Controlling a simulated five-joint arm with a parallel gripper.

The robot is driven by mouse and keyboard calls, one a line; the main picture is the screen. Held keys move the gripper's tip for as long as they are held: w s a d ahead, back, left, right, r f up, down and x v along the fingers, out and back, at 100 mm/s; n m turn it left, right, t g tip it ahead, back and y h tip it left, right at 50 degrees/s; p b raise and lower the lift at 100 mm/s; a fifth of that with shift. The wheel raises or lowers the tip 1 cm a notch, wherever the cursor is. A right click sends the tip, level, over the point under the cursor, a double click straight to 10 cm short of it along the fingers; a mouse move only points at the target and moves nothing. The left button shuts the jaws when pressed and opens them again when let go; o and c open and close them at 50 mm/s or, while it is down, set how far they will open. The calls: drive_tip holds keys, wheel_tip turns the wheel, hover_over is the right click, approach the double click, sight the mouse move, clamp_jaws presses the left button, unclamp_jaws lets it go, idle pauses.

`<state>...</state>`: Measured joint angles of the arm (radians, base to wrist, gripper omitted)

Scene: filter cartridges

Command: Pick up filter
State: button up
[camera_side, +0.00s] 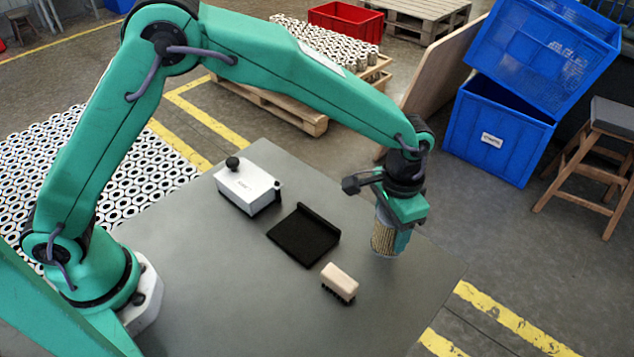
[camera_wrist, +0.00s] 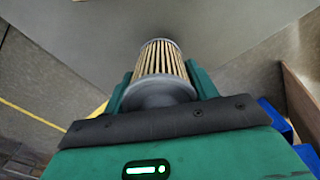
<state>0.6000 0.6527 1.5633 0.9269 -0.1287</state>
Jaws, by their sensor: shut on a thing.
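The filter (camera_side: 383,234) is a pleated tan cylinder with grey end caps. In the side view it is under my gripper (camera_side: 396,236), near the table's right corner. My gripper is shut on it, and one jaw covers part of its right side. In the wrist view the filter (camera_wrist: 161,62) sits between the two green jaws of my gripper (camera_wrist: 163,85), its grey near cap towards the camera. I cannot tell whether its lower end touches the table.
On the grey table (camera_side: 220,285) are a white box with a black knob (camera_side: 247,187), a black angled plate (camera_side: 303,236) and a wooden brush with dark bristles (camera_side: 339,282). The front of the table is clear. Blue crates (camera_side: 497,130) and a stool (camera_side: 603,150) stand beyond it.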

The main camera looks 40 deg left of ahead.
drive_tip(key=s+d+r, duration=0.5)
drive_tip(key=s+r, duration=0.3)
drive_tip(key=s, duration=0.2)
drive_tip(key=shift+s+r, duration=0.15)
drive_tip(key=shift+s, duration=0.15)
drive_tip(key=shift+a, duration=0.2)
